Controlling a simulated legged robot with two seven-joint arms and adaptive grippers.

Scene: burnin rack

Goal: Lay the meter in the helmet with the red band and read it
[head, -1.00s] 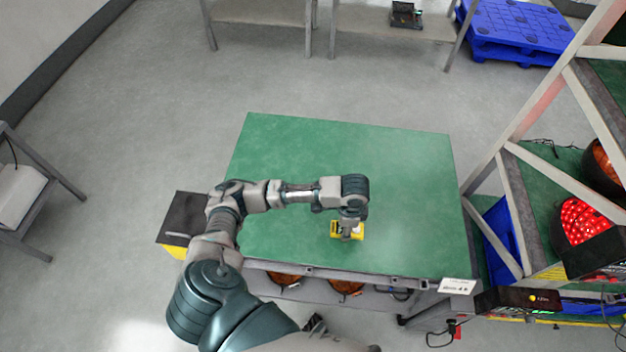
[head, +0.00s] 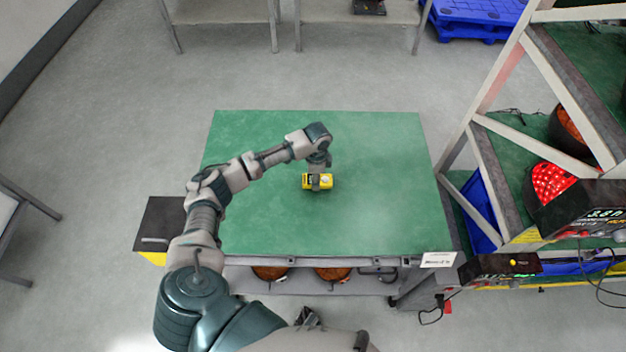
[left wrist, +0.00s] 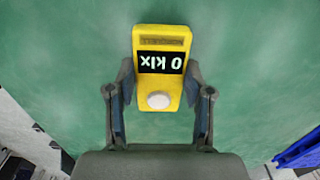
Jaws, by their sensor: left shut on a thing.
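The meter is a small yellow box (head: 327,181) with a dark display and a round white sensor. In the left wrist view the meter (left wrist: 160,98) shows "0 klx", upside down. My left gripper (head: 318,180) is shut on the meter over the green table top; the exact height above it is hard to tell. The gripper's fingers (left wrist: 158,100) lie on both sides of the meter. A helmet-like bowl filled with glowing red lights (head: 553,183) sits on the rack at the right. I cannot make out a red band on it. My right gripper is not in view.
The green table top (head: 380,215) is otherwise clear. A slanted grey rack post (head: 495,85) stands between table and rack. Another dark bowl (head: 570,128) sits further back. Black boxes with displays (head: 600,215) and cables are at the right. Two orange-brown bowls (head: 333,273) sit under the table.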

